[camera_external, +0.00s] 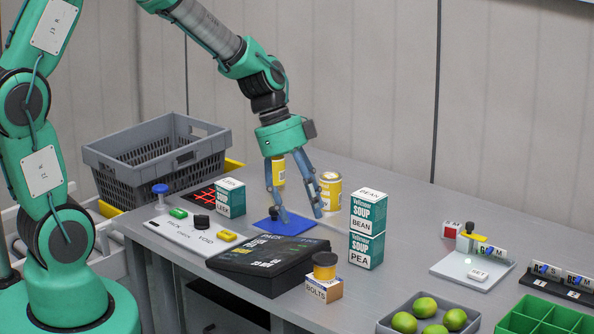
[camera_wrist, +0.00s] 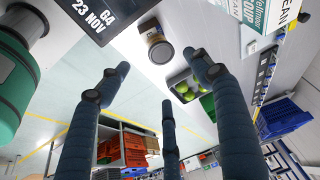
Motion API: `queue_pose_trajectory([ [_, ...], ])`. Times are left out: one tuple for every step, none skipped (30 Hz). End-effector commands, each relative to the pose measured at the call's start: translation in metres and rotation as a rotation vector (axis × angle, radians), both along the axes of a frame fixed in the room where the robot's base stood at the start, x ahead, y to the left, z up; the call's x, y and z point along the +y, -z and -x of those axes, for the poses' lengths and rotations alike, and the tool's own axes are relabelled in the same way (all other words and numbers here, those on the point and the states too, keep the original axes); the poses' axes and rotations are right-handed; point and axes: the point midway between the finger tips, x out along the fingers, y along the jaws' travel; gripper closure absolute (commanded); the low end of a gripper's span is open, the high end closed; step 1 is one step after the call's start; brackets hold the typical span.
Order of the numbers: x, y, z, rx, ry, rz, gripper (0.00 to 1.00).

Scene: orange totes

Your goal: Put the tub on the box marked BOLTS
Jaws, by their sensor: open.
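The tub (camera_external: 325,264), yellow with a dark lid, sits on top of the small box marked BOLTS (camera_external: 323,290), near the table's front edge. In the wrist view the tub (camera_wrist: 159,49) shows beyond my fingers. My gripper (camera_external: 300,214) is open and points down over the blue mat, behind and left of the tub and apart from it. Nothing shows held between my fingers. In the wrist view the fingers of my gripper (camera_wrist: 158,80) are spread.
A black slanted display (camera_external: 265,263) stands left of the tub. Stacked soup boxes (camera_external: 367,230) stand to its right, with a yellow can (camera_external: 330,190) behind. A bin of green fruit (camera_external: 385,326) is at the front. Bare table lies right of the soup boxes.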

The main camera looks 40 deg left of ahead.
Motion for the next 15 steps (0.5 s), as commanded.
queue_pose_trajectory([
  [0.001,-0.002,0.0,-0.001,-0.004,0.0,0.35],
  [0.001,-0.003,0.001,0.0,-0.009,-0.001,0.35],
  [0.002,-0.006,0.002,0.0,-0.017,-0.002,0.35],
  [0.004,-0.009,0.003,-0.001,-0.025,-0.003,0.35],
  [0.006,-0.012,0.004,0.0,-0.037,-0.004,0.35],
  [0.009,-0.018,0.006,0.0,-0.055,-0.008,0.35],
  [0.011,-0.023,0.008,0.001,-0.074,-0.011,0.35],
  [0.014,-0.028,0.011,0.002,-0.095,-0.012,0.35],
  [0.019,-0.037,0.015,0.003,-0.126,-0.017,0.35],
  [0.023,-0.044,0.018,0.003,-0.154,-0.021,0.35],
  [0.027,-0.052,0.022,0.004,-0.185,-0.023,0.35],
  [0.034,-0.062,0.028,0.004,-0.229,-0.028,0.35],
  [0.039,-0.071,0.033,0.005,-0.266,-0.032,0.35],
  [0.045,-0.079,0.038,0.005,-0.306,-0.035,0.35],
  [0.052,-0.09,0.046,0.005,-0.361,-0.038,0.35],
])
